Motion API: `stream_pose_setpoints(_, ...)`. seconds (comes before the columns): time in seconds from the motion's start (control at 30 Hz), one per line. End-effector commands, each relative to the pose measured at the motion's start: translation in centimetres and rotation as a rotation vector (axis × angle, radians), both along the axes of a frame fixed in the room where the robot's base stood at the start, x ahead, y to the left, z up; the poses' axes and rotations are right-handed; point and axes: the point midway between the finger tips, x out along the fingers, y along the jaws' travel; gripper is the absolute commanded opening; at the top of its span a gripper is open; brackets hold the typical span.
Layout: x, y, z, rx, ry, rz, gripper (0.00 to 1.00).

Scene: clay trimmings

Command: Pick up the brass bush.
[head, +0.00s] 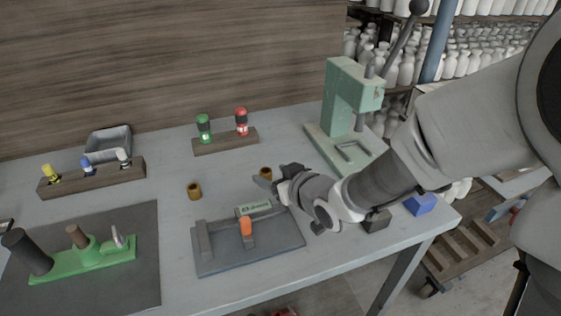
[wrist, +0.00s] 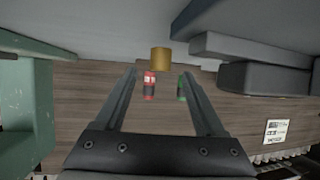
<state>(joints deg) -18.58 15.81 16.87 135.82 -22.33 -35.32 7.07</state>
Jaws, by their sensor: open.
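A small brass bush (head: 266,172) stands upright on the grey table just beyond my gripper (head: 270,182), which partly covers it in the head view. In the wrist view the brass bush (wrist: 161,58) shows just past the fingertips, in line with the gap between them. My gripper (wrist: 158,74) is open, with nothing between its fingers.
A green press (head: 343,100) stands behind right. A rack (head: 225,143) holds green and red bottles at the back. The table between the two bushes is clear.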

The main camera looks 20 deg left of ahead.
Motion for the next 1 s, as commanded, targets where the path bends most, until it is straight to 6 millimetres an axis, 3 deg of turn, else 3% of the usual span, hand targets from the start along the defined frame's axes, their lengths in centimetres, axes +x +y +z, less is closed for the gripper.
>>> stream_pose_setpoints(0.03,0.4,0.6,-0.9,0.000,0.001,0.002,0.72)
stream_pose_setpoints(0.2,1.4,1.8,-1.4,0.001,0.000,0.002,0.72)
stream_pose_setpoints(0.47,1.6,1.9,-1.3,0.000,-0.001,0.001,0.72)
stream_pose_setpoints(0.87,1.6,1.9,-1.3,0.000,0.000,0.001,0.00)
stream_pose_setpoints(1.0,1.6,1.9,-1.3,0.000,0.000,0.001,0.00)
